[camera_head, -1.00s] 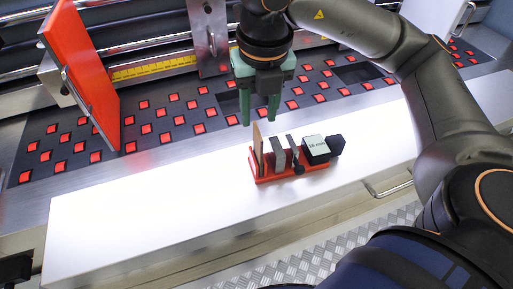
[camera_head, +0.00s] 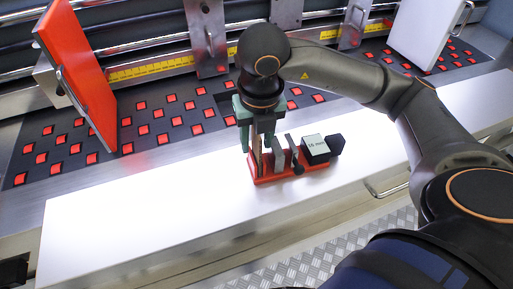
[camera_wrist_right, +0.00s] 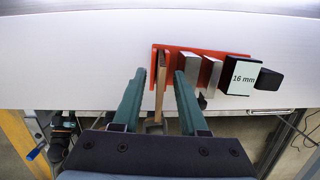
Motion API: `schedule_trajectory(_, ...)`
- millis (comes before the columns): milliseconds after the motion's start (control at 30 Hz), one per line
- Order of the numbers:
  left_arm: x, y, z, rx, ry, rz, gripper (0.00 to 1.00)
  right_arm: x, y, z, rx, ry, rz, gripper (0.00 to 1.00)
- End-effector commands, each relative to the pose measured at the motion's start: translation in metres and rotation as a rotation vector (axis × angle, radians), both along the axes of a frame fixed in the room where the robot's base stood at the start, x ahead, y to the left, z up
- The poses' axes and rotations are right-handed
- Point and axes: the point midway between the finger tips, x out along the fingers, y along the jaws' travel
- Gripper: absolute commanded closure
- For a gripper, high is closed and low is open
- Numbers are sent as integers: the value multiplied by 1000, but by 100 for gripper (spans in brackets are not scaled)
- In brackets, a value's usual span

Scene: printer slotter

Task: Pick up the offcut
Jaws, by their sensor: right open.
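The offcut appears to be the thin tan-brown upright piece (camera_head: 257,160) at the left end of a red holder (camera_head: 290,176). It also shows in the right wrist view (camera_wrist_right: 160,85), standing edge-up. My right gripper (camera_head: 256,150) points down over that end of the holder. In the right wrist view, its two green fingers (camera_wrist_right: 159,76) are open, one on each side of the tan piece, with visible gaps. The fingers partly cover the piece in the head view. My left gripper is not in view.
Grey metal blocks (camera_head: 280,158) and a black block labelled "16 mm" (camera_head: 316,145) stand in the holder, right of the tan piece. The holder sits on a white bench top (camera_head: 150,217), clear to its left. An orange-red panel (camera_head: 75,70) stands at the back left.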

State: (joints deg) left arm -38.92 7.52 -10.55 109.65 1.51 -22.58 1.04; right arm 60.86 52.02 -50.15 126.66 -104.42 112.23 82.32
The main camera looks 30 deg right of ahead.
Motion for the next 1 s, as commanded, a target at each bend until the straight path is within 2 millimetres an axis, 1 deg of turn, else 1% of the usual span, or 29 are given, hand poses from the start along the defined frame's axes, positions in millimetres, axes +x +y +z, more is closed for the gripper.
schedule_trajectory(167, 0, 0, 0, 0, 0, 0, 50, 0, 0, 0, 0, 0, 0, 57)
schedule_trajectory(200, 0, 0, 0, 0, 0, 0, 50, 0, 0, 0, 0, 0, 0, 60)
schedule_trajectory(567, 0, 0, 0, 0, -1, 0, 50, 0, 0, 0, 1, 0, 0, 100)
schedule_trajectory(1000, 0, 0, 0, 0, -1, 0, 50, 0, 0, 0, 1, 0, 0, 100)
